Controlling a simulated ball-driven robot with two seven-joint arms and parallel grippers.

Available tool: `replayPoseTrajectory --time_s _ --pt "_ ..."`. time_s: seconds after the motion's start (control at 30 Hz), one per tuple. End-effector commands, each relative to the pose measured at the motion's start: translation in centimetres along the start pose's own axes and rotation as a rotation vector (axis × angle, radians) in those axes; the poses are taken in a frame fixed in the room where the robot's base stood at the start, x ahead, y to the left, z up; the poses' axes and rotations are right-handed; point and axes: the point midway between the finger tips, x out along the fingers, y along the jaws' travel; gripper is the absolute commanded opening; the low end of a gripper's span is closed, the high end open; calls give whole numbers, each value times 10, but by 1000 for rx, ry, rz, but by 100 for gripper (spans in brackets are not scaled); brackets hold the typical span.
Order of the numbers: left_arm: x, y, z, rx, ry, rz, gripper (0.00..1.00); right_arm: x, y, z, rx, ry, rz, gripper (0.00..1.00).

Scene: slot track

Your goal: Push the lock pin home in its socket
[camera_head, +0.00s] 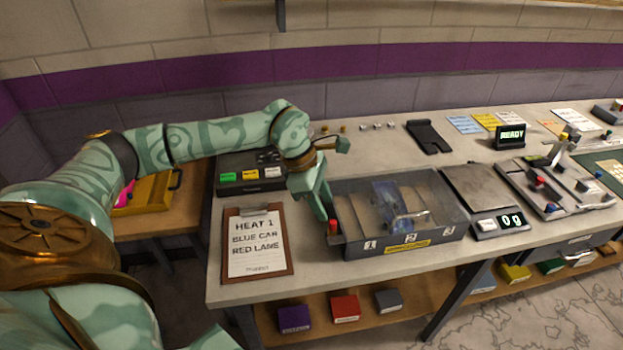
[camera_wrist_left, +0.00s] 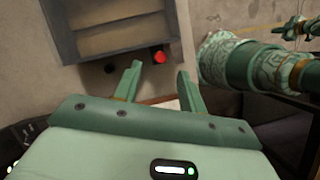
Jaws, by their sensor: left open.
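The lock pin appears to be the small red-topped pin (camera_head: 333,227) at the left end of the grey three-lane bin. It also shows as a red knob in the left wrist view (camera_wrist_left: 160,57), beside the bin's wall. How deep the pin sits is not clear. My left gripper (camera_head: 326,207) is low at the bin's left end, close to the pin. In the wrist view its fingers (camera_wrist_left: 157,78) are open and empty, with the red knob beyond the gap between them.
The lane bin (camera_head: 405,246) stands right of the gripper. A clipboard (camera_head: 285,262) lies to the left, with a dark box (camera_head: 235,187) behind it. A scale (camera_head: 480,188) stands further right. Part of my other arm (camera_wrist_left: 240,65) shows at the wrist view's right.

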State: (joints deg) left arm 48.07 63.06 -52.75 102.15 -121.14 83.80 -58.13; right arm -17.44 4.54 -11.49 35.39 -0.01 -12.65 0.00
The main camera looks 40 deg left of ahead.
Motion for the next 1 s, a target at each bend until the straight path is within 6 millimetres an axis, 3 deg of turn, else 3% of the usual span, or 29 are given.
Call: replayPoseTrajectory --time_s 0.1,0.3,0.67,0.83,0.9,0.93,1.0 --pt "26 -1 0 -1 0 -3 41 4 2 -4 0 6 3 0" --pt "50 0 0 -1 -1 -1 41 6 3 -3 0 5 3 0" --pt "56 0 0 -1 0 0 41 6 3 -3 0 5 3 0" --pt "56 0 0 -1 -1 0 0 6 3 -3 1 5 3 0" --pt "56 0 0 -1 -1 0 0 6 3 -3 0 5 3 0" --pt "56 0 0 -1 -1 0 12 6 2 -3 0 5 3 0" --pt "56 0 0 -1 -1 0 0 6 2 -3 1 4 3 0"
